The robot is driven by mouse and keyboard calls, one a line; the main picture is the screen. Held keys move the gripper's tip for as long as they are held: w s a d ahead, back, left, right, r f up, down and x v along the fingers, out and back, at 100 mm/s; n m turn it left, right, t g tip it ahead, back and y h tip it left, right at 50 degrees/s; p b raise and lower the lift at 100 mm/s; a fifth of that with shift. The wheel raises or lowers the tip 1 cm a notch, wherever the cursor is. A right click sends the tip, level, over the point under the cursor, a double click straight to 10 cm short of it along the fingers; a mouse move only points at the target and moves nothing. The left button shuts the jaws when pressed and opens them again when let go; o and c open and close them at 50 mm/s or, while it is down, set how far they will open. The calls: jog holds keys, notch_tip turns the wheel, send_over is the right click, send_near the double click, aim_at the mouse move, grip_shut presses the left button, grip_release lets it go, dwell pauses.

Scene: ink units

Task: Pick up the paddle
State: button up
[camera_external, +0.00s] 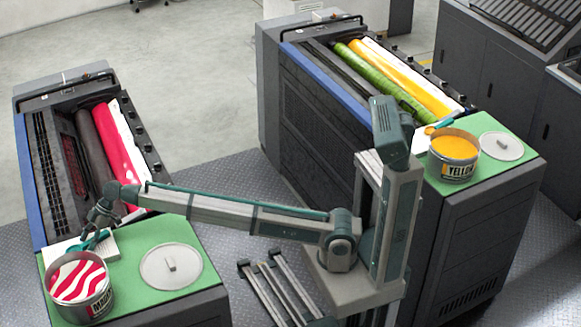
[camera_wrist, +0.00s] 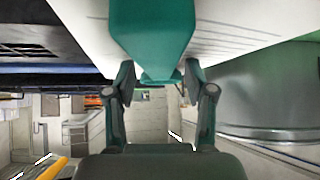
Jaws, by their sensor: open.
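A teal paddle (camera_external: 93,243) lies on a white pad (camera_external: 106,252) on the green top of the left ink unit, beside the magenta can. My gripper (camera_external: 99,229) is low over it at the left. In the wrist view the teal paddle (camera_wrist: 152,30) is large at the top centre, and its lower end reaches between the two fingers of my gripper (camera_wrist: 158,80). The fingers are apart, one on each side; I cannot tell whether they touch it. A second teal paddle (camera_external: 441,126), with an orange end, lies on the right ink unit.
The magenta can (camera_external: 80,287) stands close to my gripper, with a round lid (camera_external: 171,266) to its right. The right unit carries a yellow can (camera_external: 453,154) and another lid (camera_external: 501,146). Coloured rollers (camera_external: 118,150) lie behind the left green top (camera_external: 205,287).

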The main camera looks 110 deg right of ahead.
grip_shut()
jog(key=shift+r, duration=0.15)
jog(key=shift+r, duration=0.5)
jog(key=s+a+r+b, duration=0.3)
jog(key=s+r+b, duration=0.1)
jog(key=s+r, duration=0.7)
jog(key=s, duration=0.2)
jog(key=shift+s+r, duration=0.35)
jog(key=c, duration=0.8)
grip_release()
grip_shut()
